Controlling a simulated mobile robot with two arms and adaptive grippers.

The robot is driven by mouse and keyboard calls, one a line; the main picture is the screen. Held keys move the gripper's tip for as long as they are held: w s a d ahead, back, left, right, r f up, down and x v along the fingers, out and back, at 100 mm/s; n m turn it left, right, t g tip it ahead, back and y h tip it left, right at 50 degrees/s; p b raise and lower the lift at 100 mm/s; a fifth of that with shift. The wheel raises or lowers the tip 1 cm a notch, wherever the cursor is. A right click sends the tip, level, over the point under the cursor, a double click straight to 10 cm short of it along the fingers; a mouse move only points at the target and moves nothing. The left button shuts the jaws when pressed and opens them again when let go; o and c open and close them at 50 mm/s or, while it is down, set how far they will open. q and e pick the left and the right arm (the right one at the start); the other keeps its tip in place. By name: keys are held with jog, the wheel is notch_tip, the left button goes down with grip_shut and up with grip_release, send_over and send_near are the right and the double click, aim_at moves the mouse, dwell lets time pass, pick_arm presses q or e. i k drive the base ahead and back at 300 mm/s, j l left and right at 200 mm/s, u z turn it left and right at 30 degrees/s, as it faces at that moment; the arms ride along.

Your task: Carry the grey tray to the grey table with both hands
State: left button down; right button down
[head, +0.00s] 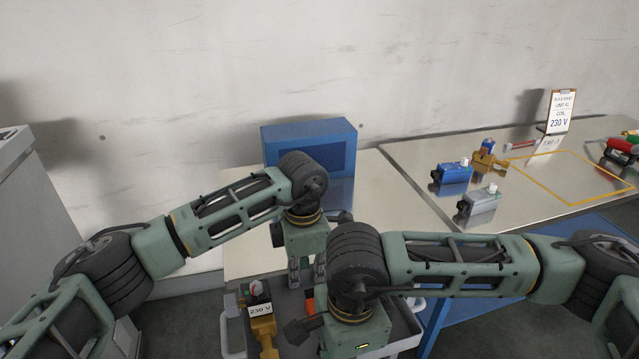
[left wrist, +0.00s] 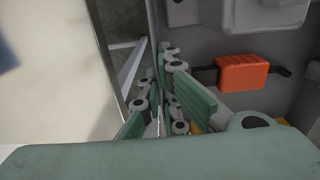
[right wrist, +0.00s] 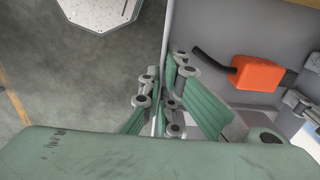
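The grey tray (head: 400,338) is low in the middle of the head view, partly hidden by my arms. Its wall also shows in the right wrist view (right wrist: 205,14). A brass valve with a "230 V" tag (head: 262,320) and an orange part (left wrist: 243,74) are inside it. My left gripper (head: 303,272) has its fingers on both sides of one tray wall and looks shut on it. My right gripper (right wrist: 165,108) looks shut on another wall; my wrist hides its fingers in the head view. A pale grey table top (head: 240,255) lies behind the tray.
A blue box (head: 312,135) stands at the back of the pale table. To the right, a steel-topped bench (head: 425,155) holds blue, grey and brass valves, a sign and a yellow outlined area. A grey cabinet (head: 40,220) stands at far left.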

aim_at(326, 209)
jog(key=i, duration=1.3)
